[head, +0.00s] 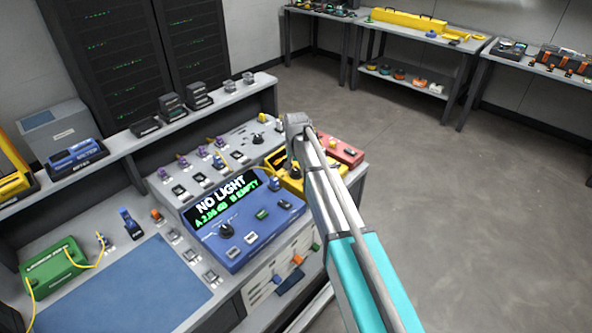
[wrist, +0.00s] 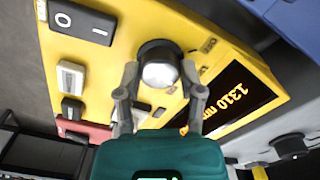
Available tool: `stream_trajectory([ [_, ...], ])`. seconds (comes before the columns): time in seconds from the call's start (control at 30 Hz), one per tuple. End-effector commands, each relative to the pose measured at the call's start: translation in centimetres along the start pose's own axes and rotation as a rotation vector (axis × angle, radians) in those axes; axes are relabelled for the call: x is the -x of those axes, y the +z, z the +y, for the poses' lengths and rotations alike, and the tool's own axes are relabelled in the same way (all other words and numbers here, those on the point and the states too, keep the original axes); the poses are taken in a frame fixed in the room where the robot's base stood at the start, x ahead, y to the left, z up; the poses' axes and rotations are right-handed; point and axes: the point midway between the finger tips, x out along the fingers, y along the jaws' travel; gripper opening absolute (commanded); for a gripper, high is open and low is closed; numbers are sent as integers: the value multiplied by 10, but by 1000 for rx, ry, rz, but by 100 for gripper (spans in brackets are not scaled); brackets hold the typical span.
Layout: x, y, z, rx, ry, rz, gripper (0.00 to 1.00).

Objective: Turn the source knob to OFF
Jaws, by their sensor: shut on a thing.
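The yellow light source (wrist: 120,50) fills much of the wrist view, with a display (wrist: 240,95) reading "1310 nm". Its round source knob (wrist: 158,72) has a dark base and a pale, shiny top. My gripper (wrist: 158,78) is shut on this knob, with one finger on each side. A black rocker switch (wrist: 82,22) is on the same face. In the head view my arm covers much of the yellow source (head: 290,184) and hides the knob.
A blue meter (head: 240,218) left of the source reads "NO LIGHT", "A 2.06 dB" and "B EMPTY". A red box (head: 345,151) stands close on the right. A blue mat (head: 130,290) and a green box (head: 52,266) lie at the left. The floor at right is clear.

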Motion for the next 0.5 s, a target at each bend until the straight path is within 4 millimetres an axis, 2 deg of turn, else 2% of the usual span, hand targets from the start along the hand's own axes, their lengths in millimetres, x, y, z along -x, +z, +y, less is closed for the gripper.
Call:
stream_trajectory([
  [0.5, 0, 1, 0, 491, 1, -1, 2],
])
